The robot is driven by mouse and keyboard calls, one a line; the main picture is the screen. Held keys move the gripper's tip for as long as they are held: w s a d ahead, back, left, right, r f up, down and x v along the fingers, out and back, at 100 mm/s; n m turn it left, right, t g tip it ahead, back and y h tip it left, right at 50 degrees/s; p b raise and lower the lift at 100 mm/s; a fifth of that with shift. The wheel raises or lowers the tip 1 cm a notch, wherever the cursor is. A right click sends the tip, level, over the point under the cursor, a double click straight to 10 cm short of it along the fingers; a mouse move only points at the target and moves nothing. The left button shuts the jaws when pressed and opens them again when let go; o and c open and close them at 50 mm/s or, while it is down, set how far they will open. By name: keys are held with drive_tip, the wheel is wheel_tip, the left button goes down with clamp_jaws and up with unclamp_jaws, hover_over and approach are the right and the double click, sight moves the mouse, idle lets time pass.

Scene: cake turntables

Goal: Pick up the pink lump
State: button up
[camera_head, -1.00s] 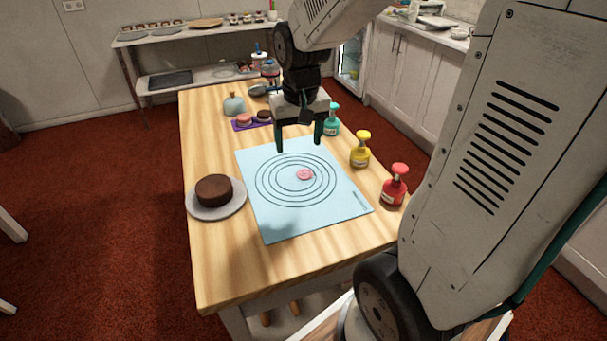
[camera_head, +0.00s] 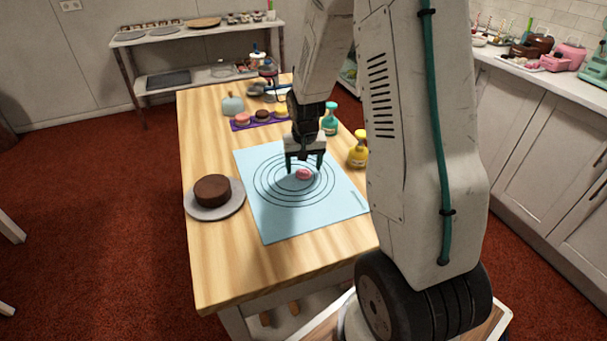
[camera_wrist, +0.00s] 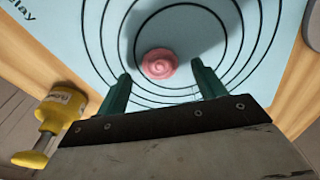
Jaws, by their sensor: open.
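The pink lump (camera_head: 304,174) lies on the light blue mat (camera_head: 262,222), inside the printed rings and right of their centre. In the wrist view the lump (camera_wrist: 159,64) is round with swirled ridges on top. My gripper (camera_head: 304,168) is open above the mat, with its two dark green fingers pointing down near the lump. In the wrist view the lump sits just beyond the gap between the fingertips (camera_wrist: 160,70). Nothing is held. How high the fingertips are above the mat is hard to tell.
A chocolate cake (camera_head: 212,188) on a grey turntable (camera_head: 228,210) stands left of the mat. A yellow bottle (camera_head: 358,150) and a teal bottle (camera_head: 330,120) stand on the right. A purple tray (camera_head: 240,127) with small cakes lies behind the mat. The front of the wooden table is clear.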

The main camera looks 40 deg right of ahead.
drive_tip(key=shift+f, duration=0.7)
drive_tip(key=c, duration=1.1)
drive_tip(key=shift+o, duration=0.2)
drive_tip(key=shift+r, duration=0.1)
